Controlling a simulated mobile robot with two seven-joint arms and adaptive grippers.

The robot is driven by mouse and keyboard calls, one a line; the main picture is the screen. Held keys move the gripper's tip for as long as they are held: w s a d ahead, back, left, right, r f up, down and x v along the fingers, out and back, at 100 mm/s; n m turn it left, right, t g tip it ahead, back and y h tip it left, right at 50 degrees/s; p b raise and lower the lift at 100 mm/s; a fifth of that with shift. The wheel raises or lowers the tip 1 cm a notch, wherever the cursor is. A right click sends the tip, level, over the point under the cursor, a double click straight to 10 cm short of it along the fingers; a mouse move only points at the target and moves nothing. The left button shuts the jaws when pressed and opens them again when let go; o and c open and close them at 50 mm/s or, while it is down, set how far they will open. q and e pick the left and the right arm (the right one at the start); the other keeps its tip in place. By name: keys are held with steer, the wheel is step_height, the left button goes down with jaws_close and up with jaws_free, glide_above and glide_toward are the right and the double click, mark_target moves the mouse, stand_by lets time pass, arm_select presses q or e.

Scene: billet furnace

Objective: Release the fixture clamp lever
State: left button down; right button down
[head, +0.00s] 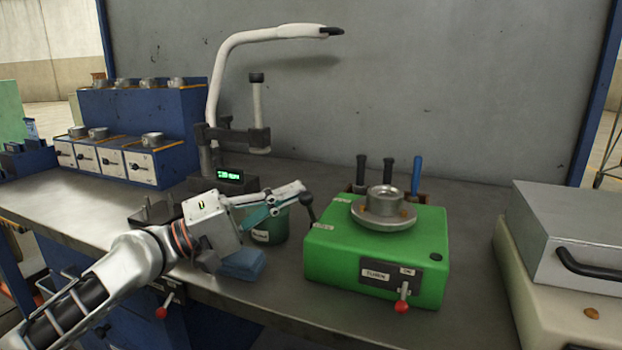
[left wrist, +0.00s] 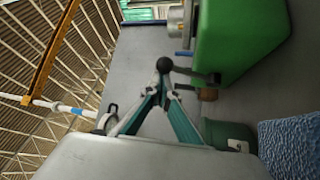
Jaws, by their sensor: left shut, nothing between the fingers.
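The green fixture box (head: 345,255) stands on the bench with a round metal part (head: 385,205) on top. A black ball-ended lever (head: 308,205) rises at its left side, tilted to the left. In the left wrist view the lever's black ball (left wrist: 165,65) is just beyond my fingertips, and its arm runs to the green box (left wrist: 235,40). A second lever with a red knob (head: 402,306) hangs on the box front beside a label panel. My left gripper (head: 302,188) is shut and empty, its tips close to the black ball; contact cannot be told.
A dark green tub (head: 272,228) and a folded blue cloth (head: 242,264) lie below my left gripper. A grey-lidded case (head: 570,235) stands at the right. A measuring stand (head: 217,90) and blue cabinet (head: 145,115) stand behind. Tool handles (head: 388,172) rise behind the box.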

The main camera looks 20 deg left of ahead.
arm_select(q)
steer(key=shift+d+f, duration=0.1)
steer(key=shift+f, duration=0.05)
steer(key=v, duration=1.2)
stand_by(0.6)
